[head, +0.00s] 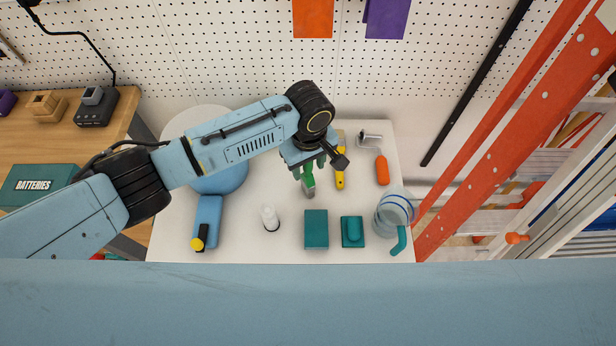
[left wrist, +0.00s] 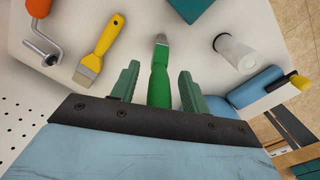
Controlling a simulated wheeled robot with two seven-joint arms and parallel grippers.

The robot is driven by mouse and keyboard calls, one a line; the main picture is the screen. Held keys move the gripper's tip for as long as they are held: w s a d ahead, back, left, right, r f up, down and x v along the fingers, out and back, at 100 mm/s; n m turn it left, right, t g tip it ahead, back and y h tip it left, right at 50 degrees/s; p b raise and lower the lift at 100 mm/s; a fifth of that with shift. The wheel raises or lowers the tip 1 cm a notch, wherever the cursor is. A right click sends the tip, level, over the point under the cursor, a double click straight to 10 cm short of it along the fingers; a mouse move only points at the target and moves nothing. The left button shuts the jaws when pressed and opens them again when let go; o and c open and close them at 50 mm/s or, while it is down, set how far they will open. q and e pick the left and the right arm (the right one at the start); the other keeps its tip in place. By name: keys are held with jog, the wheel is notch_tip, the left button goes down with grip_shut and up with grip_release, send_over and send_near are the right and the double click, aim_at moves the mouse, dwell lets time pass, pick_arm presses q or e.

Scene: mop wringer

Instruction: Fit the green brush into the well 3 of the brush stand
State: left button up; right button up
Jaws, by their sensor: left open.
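The green brush (head: 308,182) is on the white table, below my left gripper (head: 311,163). In the left wrist view the green brush (left wrist: 160,75) has a green handle and a grey end pointing away from me. The open left gripper (left wrist: 158,72) has one finger on each side of the handle, with gaps showing. I cannot tell how deep the handle sits between the fingers. I cannot make out the brush stand or its wells for certain; a dark teal block (head: 316,229) near the front shows no clear openings. My right gripper is not in view.
A yellow brush (head: 340,180) and an orange-handled roller (head: 382,170) lie to the right. A white bottle (head: 270,218), a blue tool (head: 208,218), a second teal block (head: 352,231) and a clear jug (head: 393,215) surround the middle.

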pick_arm(q)
grip_shut()
dwell(0.3)
